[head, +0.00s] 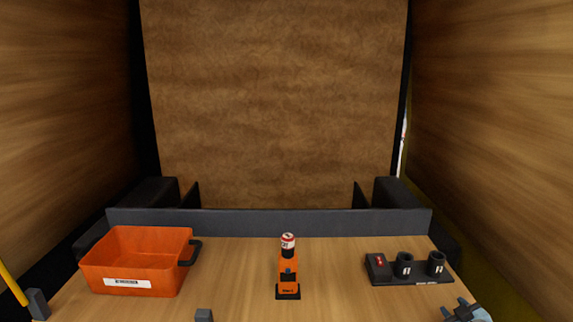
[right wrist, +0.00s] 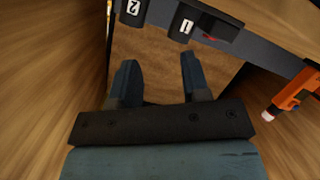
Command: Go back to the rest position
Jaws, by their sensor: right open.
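My right gripper (head: 455,307) is at the lower right edge of the head view, on the near side of the dark holder. In the right wrist view its two fingers (right wrist: 160,72) stand wide apart with nothing between them. My left gripper is not in view.
An orange bin (head: 135,262) stands on the left of the table. A dark holder (head: 425,279) with two numbered black cups (head: 404,266) is on the right. A grey raised edge (head: 270,223) runs along the back. Wooden walls close both sides. Bare tabletop lies between bin and stand.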

